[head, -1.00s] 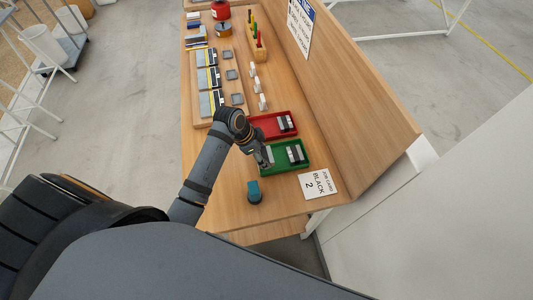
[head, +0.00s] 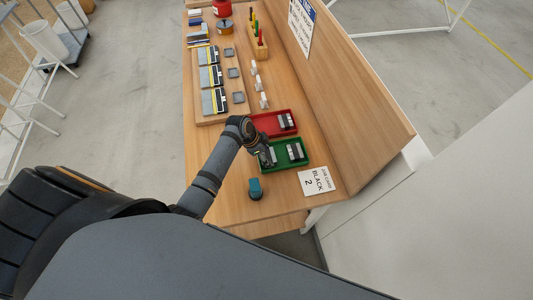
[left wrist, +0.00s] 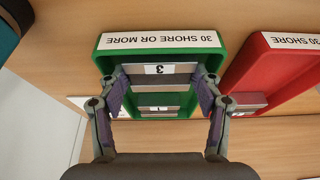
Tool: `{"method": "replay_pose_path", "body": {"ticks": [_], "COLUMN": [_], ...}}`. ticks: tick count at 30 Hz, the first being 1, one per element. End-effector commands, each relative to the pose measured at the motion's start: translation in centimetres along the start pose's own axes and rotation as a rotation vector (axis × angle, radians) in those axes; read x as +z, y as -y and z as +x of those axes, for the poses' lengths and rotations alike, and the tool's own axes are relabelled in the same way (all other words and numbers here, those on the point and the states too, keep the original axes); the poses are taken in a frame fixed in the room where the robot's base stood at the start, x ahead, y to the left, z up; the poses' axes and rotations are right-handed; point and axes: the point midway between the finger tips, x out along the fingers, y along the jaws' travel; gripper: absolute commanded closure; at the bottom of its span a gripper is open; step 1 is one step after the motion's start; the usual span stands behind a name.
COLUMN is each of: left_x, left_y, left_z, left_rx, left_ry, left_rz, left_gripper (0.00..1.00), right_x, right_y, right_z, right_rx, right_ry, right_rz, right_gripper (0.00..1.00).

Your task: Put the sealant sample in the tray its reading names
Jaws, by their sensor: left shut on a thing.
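My left gripper (head: 268,160) is over the left part of the green tray (head: 305,163). In the left wrist view, my gripper (left wrist: 161,98) is shut on a grey sealant sample (left wrist: 155,80) with a label reading 3. The sample lies across between the fingers, over the green tray (left wrist: 101,58), whose label reads "30 SHORE OR MORE". I cannot tell whether it touches the tray floor. Another grey piece marked 1 (left wrist: 158,109) shows below it. The red tray (head: 262,126) is beside the green one; its partly cut-off label ends in "30 SHORE". My right gripper is not in view.
A teal object (head: 255,188) stands near the front edge of the bench. A card reading "BLACK 2" (head: 316,181) lies to the right. Beyond the trays are a wooden board (head: 238,110), several white pieces, and a rack of coloured tools (head: 257,45). A tall panel borders the right side.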

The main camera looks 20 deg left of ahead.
Motion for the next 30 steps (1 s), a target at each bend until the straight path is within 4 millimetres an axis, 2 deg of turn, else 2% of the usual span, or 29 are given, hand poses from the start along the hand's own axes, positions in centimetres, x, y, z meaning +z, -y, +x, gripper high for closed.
{"method": "replay_pose_path", "body": {"ticks": [1, 2, 3, 12, 16, 20, 27, 30], "left_x": [0.1, 0.1, 0.1, 0.0, 0.0, 0.1, 0.1, 0.1], "left_y": [0.0, 0.0, 0.0, 0.0, 0.1, 0.1, 0.2, 0.1], "left_z": [0.2, 0.2, 0.1, 0.1, -0.7, -3.2, -9.0, -10.7], "left_rx": [0.0, 0.0, 0.0, 0.0, -0.003, -0.005, -0.006, -0.003], "left_ry": [-0.001, 0.0, 0.0, 0.0, -0.001, 0.0, 0.002, 0.001], "left_rz": [0.0, 0.0, 0.0, 0.0, 0.002, 0.003, 0.004, 0.003], "left_gripper": [0.71, 0.32, 0.26, 0.25, 0.25, 0.25, 0.25, 0.25], "right_x": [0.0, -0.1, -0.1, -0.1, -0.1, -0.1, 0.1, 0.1], "right_y": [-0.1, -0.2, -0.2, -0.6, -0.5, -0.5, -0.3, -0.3], "right_z": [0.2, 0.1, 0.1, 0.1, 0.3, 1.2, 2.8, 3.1], "right_rx": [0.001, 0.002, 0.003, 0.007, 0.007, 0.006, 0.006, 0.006], "right_ry": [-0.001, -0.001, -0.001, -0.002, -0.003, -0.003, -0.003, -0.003], "right_rz": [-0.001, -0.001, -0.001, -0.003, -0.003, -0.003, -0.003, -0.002], "right_gripper": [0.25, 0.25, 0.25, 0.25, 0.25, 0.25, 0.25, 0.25]}}
